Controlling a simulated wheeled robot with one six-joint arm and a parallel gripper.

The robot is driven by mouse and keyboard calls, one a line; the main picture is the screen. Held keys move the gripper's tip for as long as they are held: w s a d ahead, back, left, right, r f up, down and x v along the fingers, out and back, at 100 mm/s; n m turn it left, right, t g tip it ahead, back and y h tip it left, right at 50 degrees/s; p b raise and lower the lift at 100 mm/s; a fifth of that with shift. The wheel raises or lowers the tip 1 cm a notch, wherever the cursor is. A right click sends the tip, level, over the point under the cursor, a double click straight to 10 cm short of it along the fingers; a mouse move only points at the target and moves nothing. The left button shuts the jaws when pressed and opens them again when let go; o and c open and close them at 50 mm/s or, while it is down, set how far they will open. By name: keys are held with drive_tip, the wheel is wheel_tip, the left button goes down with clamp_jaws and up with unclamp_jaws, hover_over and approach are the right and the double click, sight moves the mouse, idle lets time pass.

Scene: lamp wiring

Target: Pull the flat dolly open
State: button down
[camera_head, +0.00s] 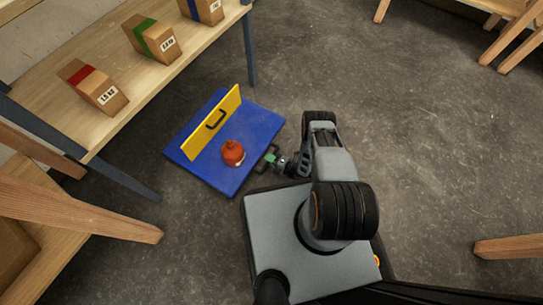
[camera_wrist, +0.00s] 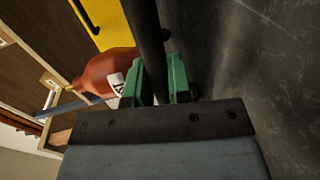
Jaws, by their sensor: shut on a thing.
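The flat dolly (camera_head: 212,182) is a low blue platform on the floor, partly beside the wooden shelf. A yellow upright panel (camera_head: 204,128) with a black handle stands on it. An orange-red rounded container (camera_head: 232,153) with a white label sits on the platform and also shows in the wrist view (camera_wrist: 104,72). My gripper (camera_head: 271,157) is at the platform's right edge. In the wrist view, its green fingers (camera_wrist: 156,80) are closed around a dark bar (camera_wrist: 148,30), which appears to be the dolly's edge handle. The fingers hide part of the bar.
A wooden shelf (camera_head: 62,100) on dark legs at upper left carries boxes with red, green and blue bands. Wooden legs and beams stand at lower left, upper right and right. Open concrete floor (camera_head: 400,130) lies to the right of the dolly.

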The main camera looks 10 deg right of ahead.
drive_tip(key=shift+s+d, duration=0.25)
drive_tip(key=shift+s, duration=0.3)
drive_tip(key=c, duration=1.1)
unclamp_jaws()
drive_tip(key=shift+w+d, duration=0.1)
drive_tip(key=shift+d, duration=0.05)
drive_tip(key=shift+o, duration=0.2)
